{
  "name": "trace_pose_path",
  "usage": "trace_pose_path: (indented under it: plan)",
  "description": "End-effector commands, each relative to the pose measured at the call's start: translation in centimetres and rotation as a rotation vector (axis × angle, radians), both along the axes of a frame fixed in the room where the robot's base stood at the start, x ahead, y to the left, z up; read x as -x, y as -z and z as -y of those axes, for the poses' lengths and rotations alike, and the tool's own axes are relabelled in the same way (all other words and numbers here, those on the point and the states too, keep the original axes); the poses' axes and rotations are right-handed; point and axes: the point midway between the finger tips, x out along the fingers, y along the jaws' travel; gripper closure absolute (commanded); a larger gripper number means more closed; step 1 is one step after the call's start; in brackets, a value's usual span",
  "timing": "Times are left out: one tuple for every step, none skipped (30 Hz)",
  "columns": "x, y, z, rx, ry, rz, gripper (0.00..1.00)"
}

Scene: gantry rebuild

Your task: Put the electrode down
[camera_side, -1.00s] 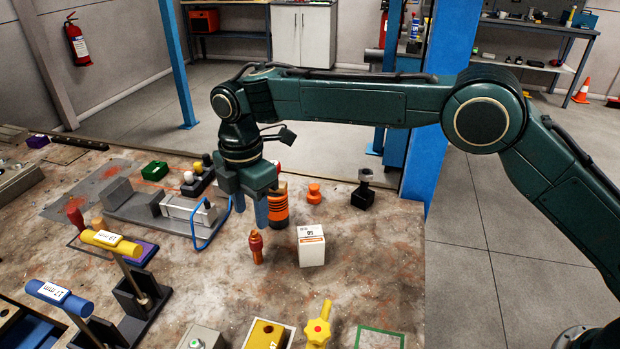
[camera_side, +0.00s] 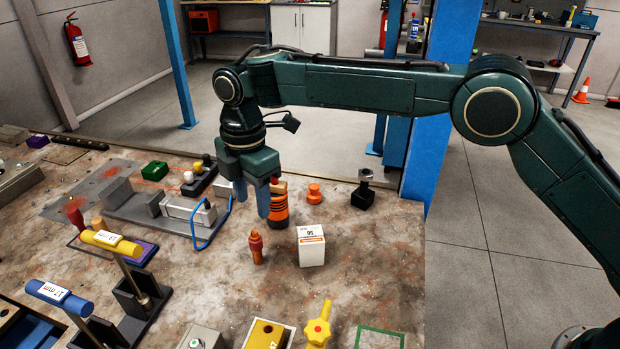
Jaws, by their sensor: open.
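What I take to be the electrode, a small orange-red pointed piece (camera_side: 257,247), stands upright on the stained bench top (camera_side: 370,255). My gripper (camera_side: 254,208) hangs pointing down above it, with its blue-grey fingers apart and nothing seen between them. The fingertips are clear of the piece, with a gap below them.
A white box with a label (camera_side: 311,247) stands just right of the piece. An orange and black cylinder (camera_side: 279,212) is close behind my fingers. A blue-handled grey fixture (camera_side: 190,214) lies left. An orange knob (camera_side: 314,194) and black stand (camera_side: 362,194) are farther back.

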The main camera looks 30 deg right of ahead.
Motion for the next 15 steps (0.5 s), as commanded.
trace_pose_path:
  plan:
    - [0.0, -0.6, 0.5, -0.004, 0.019, 0.006, 0.54]
    - [0.0, -1.1, 0.8, -0.006, 0.033, 0.009, 0.54]
    - [0.0, -1.6, 1.4, -0.009, 0.054, 0.014, 0.54]
    - [0.1, -2.1, 1.8, -0.013, 0.072, 0.019, 0.54]
    - [0.2, -2.6, 2.3, -0.015, 0.092, 0.021, 0.54]
    - [0.3, -3.4, 3.0, -0.019, 0.121, 0.028, 0.54]
    - [0.4, -4.0, 3.6, -0.024, 0.146, 0.034, 0.54]
    - [0.5, -4.6, 4.2, -0.028, 0.171, 0.039, 0.54]
    - [0.8, -5.5, 5.1, -0.034, 0.206, 0.046, 0.54]
    - [1.0, -6.1, 5.8, -0.038, 0.235, 0.051, 0.54]
    - [1.2, -6.8, 6.5, -0.043, 0.264, 0.058, 0.54]
    - [1.5, -7.6, 7.4, -0.049, 0.301, 0.065, 0.54]
    - [1.8, -8.2, 8.1, -0.054, 0.331, 0.072, 0.54]
    - [2.1, -8.8, 8.8, -0.059, 0.360, 0.077, 0.54]
    - [2.6, -9.5, 9.7, -0.066, 0.397, 0.084, 0.54]
